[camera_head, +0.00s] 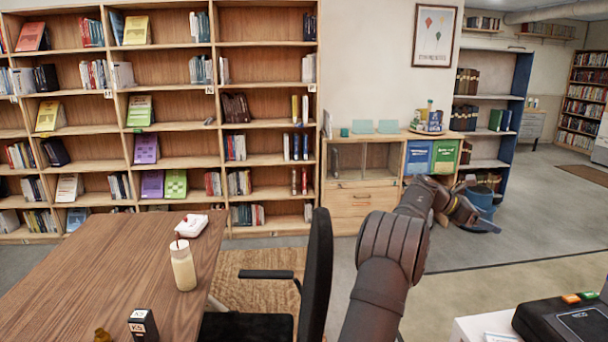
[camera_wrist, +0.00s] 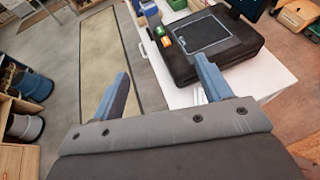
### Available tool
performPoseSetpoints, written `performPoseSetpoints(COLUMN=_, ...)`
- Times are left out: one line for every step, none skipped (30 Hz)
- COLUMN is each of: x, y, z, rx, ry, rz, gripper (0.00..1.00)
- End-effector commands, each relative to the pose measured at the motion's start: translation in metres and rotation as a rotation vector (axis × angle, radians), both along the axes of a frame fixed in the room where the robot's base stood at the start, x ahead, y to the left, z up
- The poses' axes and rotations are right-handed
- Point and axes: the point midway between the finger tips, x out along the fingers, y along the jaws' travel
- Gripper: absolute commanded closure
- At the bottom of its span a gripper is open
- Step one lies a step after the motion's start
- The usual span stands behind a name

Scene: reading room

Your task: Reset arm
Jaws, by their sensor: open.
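My arm rises from the bottom of the head view, bends at a large brown joint and reaches towards the low cabinet. My gripper shows at the end of it, partly hidden by the arm itself. In the wrist view my gripper (camera_wrist: 162,88) has its two blue fingers spread wide apart, with nothing between them. It is clear of all surfaces as far as I can see.
A black device (camera_head: 565,322) with orange and green blocks sits on a white table (camera_head: 468,328) at lower right. A wooden table (camera_head: 110,270) holds a cream bottle (camera_head: 183,268). A black chair (camera_head: 318,270) stands left of my arm. Open floor lies right.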

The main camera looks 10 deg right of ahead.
Motion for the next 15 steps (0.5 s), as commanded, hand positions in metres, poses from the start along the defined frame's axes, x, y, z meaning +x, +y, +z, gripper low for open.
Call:
performPoseSetpoints(x=0.009, y=0.008, z=0.0, rx=0.0, ry=-0.001, rz=0.015, gripper=0.29)
performPoseSetpoints(x=0.013, y=0.012, z=0.0, rx=0.0, ry=0.0, rz=0.022, gripper=0.29)
performPoseSetpoints(x=0.02, y=0.017, z=0.0, rx=0.0, ry=0.0, rz=0.032, gripper=0.29)
performPoseSetpoints(x=0.024, y=0.021, z=0.0, rx=0.0, ry=0.0, rz=0.04, gripper=0.29)
performPoseSetpoints(x=0.028, y=0.025, z=0.0, rx=0.0, ry=0.0, rz=0.047, gripper=0.29)
performPoseSetpoints(x=0.034, y=0.031, z=0.0, rx=0.0, ry=-0.001, rz=0.056, gripper=0.29)
performPoseSetpoints(x=0.039, y=0.035, z=0.0, rx=0.0, ry=-0.001, rz=0.065, gripper=0.29)
performPoseSetpoints(x=0.043, y=0.039, z=0.0, rx=0.0, ry=-0.001, rz=0.072, gripper=0.29)
performPoseSetpoints(x=0.048, y=0.045, z=0.0, rx=0.0, ry=0.0, rz=0.081, gripper=0.29)
performPoseSetpoints(x=0.053, y=0.049, z=0.0, rx=0.0, ry=-0.001, rz=0.088, gripper=0.29)
performPoseSetpoints(x=0.057, y=0.053, z=0.0, rx=0.0, ry=-0.001, rz=0.096, gripper=0.29)
performPoseSetpoints(x=0.063, y=0.059, z=0.001, rx=0.0, ry=-0.001, rz=0.107, gripper=0.29)
performPoseSetpoints(x=0.067, y=0.063, z=0.0, rx=0.0, ry=-0.001, rz=0.113, gripper=0.29)
performPoseSetpoints(x=0.071, y=0.067, z=0.001, rx=0.0, ry=-0.001, rz=0.121, gripper=0.29)
performPoseSetpoints(x=0.076, y=0.073, z=0.0, rx=0.0, ry=-0.001, rz=0.131, gripper=0.29)
